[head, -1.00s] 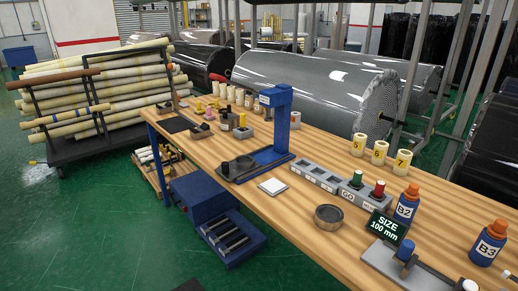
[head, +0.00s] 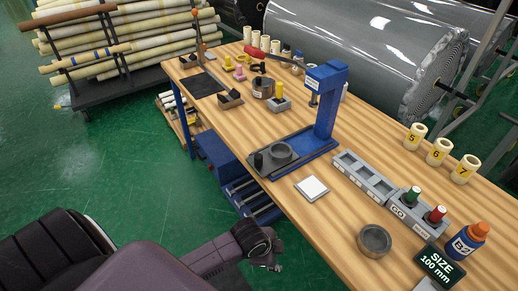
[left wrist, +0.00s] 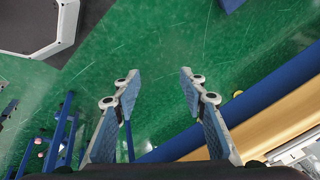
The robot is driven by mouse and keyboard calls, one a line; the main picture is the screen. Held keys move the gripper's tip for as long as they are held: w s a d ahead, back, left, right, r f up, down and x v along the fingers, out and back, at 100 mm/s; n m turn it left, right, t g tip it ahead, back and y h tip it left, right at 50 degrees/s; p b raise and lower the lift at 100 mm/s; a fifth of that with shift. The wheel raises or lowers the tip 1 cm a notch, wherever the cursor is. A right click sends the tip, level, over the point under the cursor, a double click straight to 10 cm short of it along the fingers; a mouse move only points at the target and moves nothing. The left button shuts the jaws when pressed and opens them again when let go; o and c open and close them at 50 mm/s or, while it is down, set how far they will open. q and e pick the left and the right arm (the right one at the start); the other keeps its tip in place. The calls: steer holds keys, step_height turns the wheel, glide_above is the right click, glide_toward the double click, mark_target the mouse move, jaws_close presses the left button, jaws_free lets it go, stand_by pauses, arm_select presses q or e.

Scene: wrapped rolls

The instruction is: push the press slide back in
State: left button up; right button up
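The blue press (head: 326,100) stands on the wooden bench, its post upright at the back of a long base. Its dark slide (head: 305,143) sticks out of the base toward the bench's front edge. A dark round cup (head: 279,153) sits on the slide, and a black knob (head: 258,160) stands at its outer end. My left gripper (head: 272,262) is off the bench's front side, below and apart from the slide. In the left wrist view the left gripper (left wrist: 160,78) has its fingers wide apart with nothing between them. My right gripper is not in view.
A white pad (head: 312,188) lies in front of the press. A grey block with compartments (head: 363,176) and the GO box (head: 405,215) stand to its right. A round metal dish (head: 374,240) is nearer. Green floor lies open beside the bench's front edge (head: 290,215).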

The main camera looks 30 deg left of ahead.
arm_select(q)
step_height(320, 180, up, 9)
steer(key=d+m+p, duration=0.2)
steer(key=m, duration=0.1)
step_height(320, 180, up, 12)
steer(key=m+y, duration=0.2)
steer(key=m, duration=1.7)
glide_above(258, 156)
steer(key=s, duration=0.2)
steer(key=shift+p+x, duration=1.05)
steer(key=shift+x, duration=2.1)
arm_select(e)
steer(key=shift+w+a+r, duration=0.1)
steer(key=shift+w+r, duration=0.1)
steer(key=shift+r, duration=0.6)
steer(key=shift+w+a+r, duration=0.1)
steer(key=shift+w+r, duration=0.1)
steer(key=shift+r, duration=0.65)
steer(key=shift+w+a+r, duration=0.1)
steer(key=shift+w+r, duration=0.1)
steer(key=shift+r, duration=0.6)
arm_select(q)
steer(key=shift+s+d, duration=0.1)
steer(key=shift+d, duration=0.05)
steer(key=shift+c, duration=0.7)
jaws_close()
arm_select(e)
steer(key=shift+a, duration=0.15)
